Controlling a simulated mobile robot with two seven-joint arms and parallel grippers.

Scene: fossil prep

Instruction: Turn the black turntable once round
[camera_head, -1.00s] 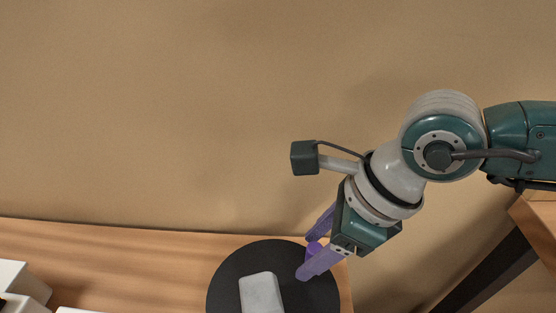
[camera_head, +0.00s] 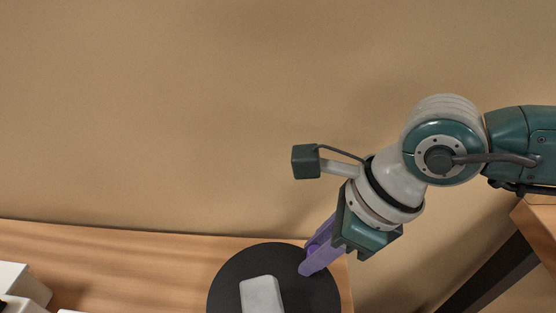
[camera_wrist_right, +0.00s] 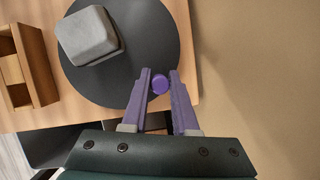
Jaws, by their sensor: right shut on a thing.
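The black turntable (camera_head: 232,283) is a flat disc at the bottom of the head view, near the table's right end. It also fills the upper middle of the right wrist view (camera_wrist_right: 150,45). A grey block (camera_head: 261,296) lies on it; the block shows in the wrist view too (camera_wrist_right: 90,37). A purple round knob (camera_wrist_right: 160,84) stands near the disc's rim. My right gripper (camera_head: 312,262) has its purple fingers shut on this knob, one finger on each side (camera_wrist_right: 160,88). In the head view the fingers mostly hide the knob. My left gripper is out of view.
The wooden table (camera_head: 130,262) runs along the wall. White objects (camera_head: 22,285) stand at its far left. A wooden compartment box (camera_wrist_right: 27,68) shows left of the disc in the wrist view. Another wooden surface (camera_head: 540,225) is at the right edge.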

